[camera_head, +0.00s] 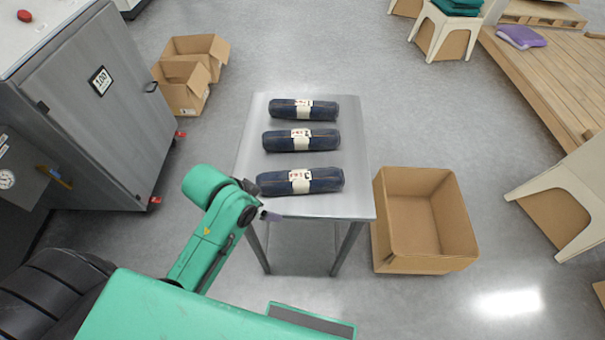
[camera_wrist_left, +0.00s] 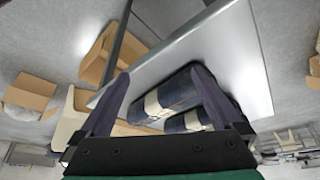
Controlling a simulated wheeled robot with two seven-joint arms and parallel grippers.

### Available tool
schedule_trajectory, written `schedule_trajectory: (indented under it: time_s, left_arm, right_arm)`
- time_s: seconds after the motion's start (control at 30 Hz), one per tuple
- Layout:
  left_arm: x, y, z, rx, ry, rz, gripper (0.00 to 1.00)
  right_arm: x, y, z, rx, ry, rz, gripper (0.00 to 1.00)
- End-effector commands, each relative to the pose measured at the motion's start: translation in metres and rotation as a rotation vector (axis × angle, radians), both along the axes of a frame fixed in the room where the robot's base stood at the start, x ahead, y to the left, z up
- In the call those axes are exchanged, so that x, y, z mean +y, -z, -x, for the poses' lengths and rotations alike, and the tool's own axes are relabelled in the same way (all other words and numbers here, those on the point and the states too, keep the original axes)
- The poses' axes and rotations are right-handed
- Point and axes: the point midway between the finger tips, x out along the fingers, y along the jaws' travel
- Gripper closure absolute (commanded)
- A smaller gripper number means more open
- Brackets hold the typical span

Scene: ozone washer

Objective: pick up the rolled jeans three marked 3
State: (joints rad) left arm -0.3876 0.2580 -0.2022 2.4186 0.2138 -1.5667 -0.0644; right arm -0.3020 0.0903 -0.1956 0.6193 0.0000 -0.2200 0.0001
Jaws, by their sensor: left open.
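Three dark blue rolled jeans with pale paper bands lie side by side on a metal table (camera_head: 352,150): a far roll (camera_head: 304,110), a middle roll (camera_head: 301,139) and a near roll (camera_head: 300,181). The marks on the bands are too small to read, so I cannot tell which is marked 3. My left gripper (camera_head: 268,214) is at the table's near left edge, beside the left end of the near roll. In the left wrist view my open left gripper (camera_wrist_left: 160,74) has rolls (camera_wrist_left: 178,92) showing between and behind its fingers; nothing is held. My right gripper is not in view.
An open empty cardboard box (camera_head: 425,218) stands right of the table. A grey cabinet (camera_head: 95,110) and smaller open boxes (camera_head: 190,75) are at the left. White-sided stools (camera_head: 570,205) and a wooden platform (camera_head: 545,75) are at the right. Floor behind the table is clear.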

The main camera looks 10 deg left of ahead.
Motion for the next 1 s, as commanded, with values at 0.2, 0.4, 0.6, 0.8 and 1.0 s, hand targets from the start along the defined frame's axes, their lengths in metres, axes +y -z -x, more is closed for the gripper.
schedule_trajectory:
  time_s: [0.2, 0.4, 0.6, 0.8, 1.0]
  left_arm:
    - [-0.036, -0.019, -0.037, -0.055, 0.265, 0.024, 0.00]
    - [-0.052, -0.039, -0.066, -0.074, 0.524, 0.005, 0.00]
    - [-0.026, -0.075, -0.094, -0.028, 0.751, -0.041, 0.00]
    - [-0.008, -0.091, -0.100, 0.003, 0.795, -0.026, 0.00]
    - [-0.027, -0.050, -0.105, 0.005, 0.798, -0.021, 0.00]
  right_arm:
    - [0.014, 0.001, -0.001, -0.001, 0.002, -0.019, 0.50]
    - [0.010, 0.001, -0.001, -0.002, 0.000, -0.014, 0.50]
    - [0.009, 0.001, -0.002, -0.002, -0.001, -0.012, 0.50]
    - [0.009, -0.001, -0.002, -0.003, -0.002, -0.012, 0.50]
    - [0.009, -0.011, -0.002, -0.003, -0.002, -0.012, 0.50]
